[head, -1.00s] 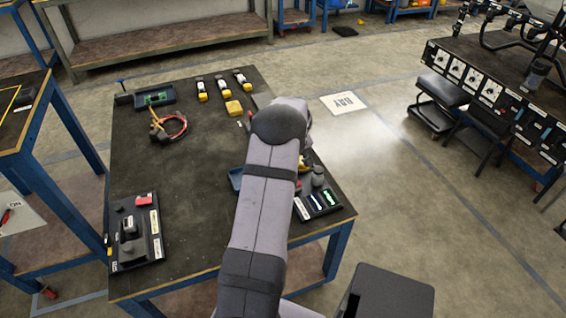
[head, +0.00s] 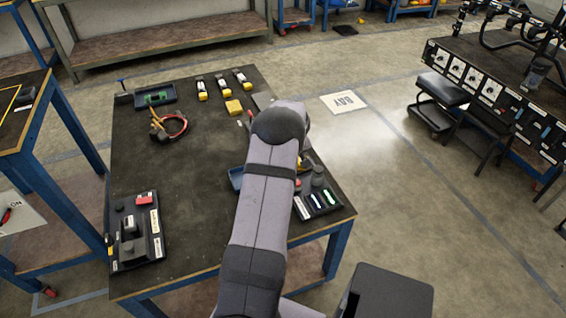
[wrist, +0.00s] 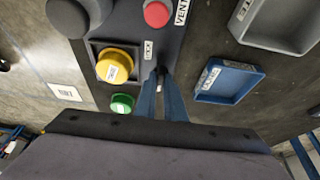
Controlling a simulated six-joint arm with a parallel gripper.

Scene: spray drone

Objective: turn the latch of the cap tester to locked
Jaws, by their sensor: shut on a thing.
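The cap tester (wrist: 130,25) is a dark grey panel in the wrist view. It carries a yellow cap (wrist: 115,65) in a square recess, a green button (wrist: 122,103) below it and a red button (wrist: 157,14) near the label VENT. My gripper's blue fingers (wrist: 161,84) reach onto the panel's right edge, right of the yellow cap. They are shut on the small dark latch (wrist: 161,71), which is mostly hidden between the fingertips. A small white label (wrist: 148,49) sits just above it; its text is unclear. In the head view my arm hides the gripper and latch.
A blue tray (wrist: 228,82) lies right of the panel, with a grey tray (wrist: 275,22) beyond it. In the head view, a wire bundle (head: 168,127), yellow-and-white items (head: 202,90) and a panel with a red button (head: 137,232) stand on the bench. The bench middle is clear.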

